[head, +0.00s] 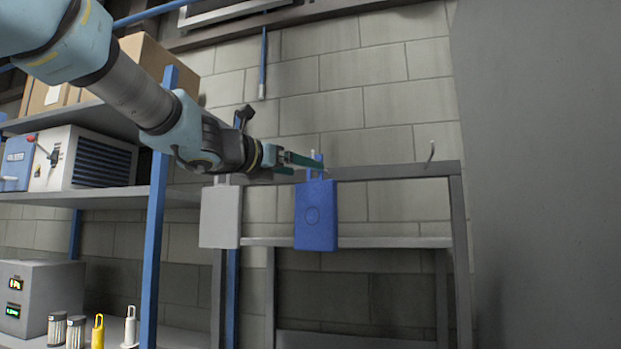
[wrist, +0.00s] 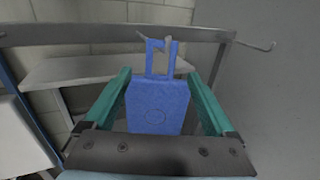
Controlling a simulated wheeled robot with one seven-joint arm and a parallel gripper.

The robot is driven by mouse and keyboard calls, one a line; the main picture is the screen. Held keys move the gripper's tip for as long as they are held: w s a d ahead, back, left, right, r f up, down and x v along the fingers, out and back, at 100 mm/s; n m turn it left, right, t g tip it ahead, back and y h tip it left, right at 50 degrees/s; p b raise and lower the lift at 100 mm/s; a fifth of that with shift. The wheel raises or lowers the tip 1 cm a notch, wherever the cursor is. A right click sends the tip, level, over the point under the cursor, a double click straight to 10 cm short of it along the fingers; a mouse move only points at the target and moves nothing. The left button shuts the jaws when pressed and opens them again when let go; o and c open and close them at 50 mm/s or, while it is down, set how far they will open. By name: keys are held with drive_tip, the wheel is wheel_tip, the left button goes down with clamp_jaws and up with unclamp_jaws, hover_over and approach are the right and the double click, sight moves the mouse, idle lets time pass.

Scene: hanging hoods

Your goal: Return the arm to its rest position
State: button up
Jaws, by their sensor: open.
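My arm reaches in from the upper left in the head view. My gripper (head: 308,165) has teal fingers and is at the rack's top bar, near the blue hood. In the wrist view the gripper (wrist: 158,73) is open, with one finger on each side of the blue hood (wrist: 158,102) and gaps visible between. The blue hood (head: 316,215) hangs upright, its two-pronged loop at a hook on the bar. The gripper's fingertips partly cover its top in the head view.
A light grey hood (head: 220,216) hangs left of the blue one. An empty hook (head: 431,153) is on the rack bar (head: 390,171) at right. A blue-posted shelf (head: 157,215) with boxes and devices stands left, close under my arm. A grey panel (head: 540,180) fills the right.

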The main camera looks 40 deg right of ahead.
drive_tip(key=shift+s+a+b, duration=0.25)
drive_tip(key=shift+a+b, duration=0.05)
drive_tip(key=shift+a, duration=1.05)
drive_tip(key=shift+s+a+b, duration=0.25)
drive_tip(key=shift+a, duration=1.05)
